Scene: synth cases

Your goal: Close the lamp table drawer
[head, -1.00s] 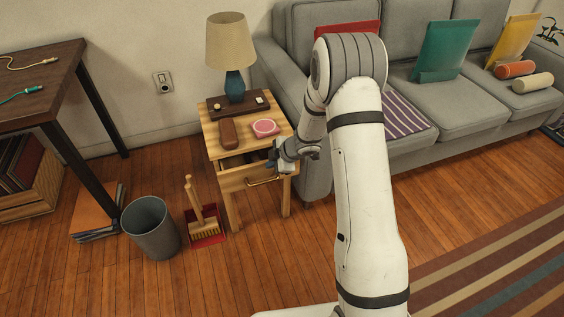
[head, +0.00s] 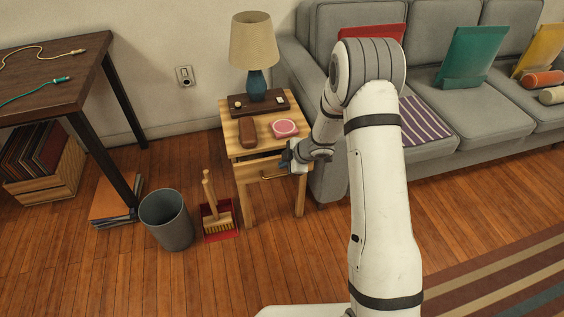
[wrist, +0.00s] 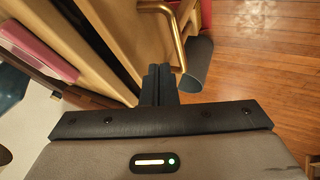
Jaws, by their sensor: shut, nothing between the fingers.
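The lamp table (head: 234,144) is light wood. Its drawer (head: 254,173) has a brass handle (head: 272,177), which also shows in the wrist view (wrist: 166,12). The drawer stands slightly out, with a narrow dark gap between its front and the tabletop in the wrist view. My gripper (head: 286,160) is at the right part of the drawer front. In the wrist view my fingers (wrist: 159,75) are together and empty, beside the handle and close against the drawer front; I cannot tell whether they touch it.
On the table are a lamp (head: 257,82), a dark tray (head: 244,109), a brown case (head: 247,133) and a pink box (head: 285,128). A grey sofa (head: 330,165) is close on the right. A bin (head: 166,220) and a red dustpan with brush (head: 218,222) stand at the left front.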

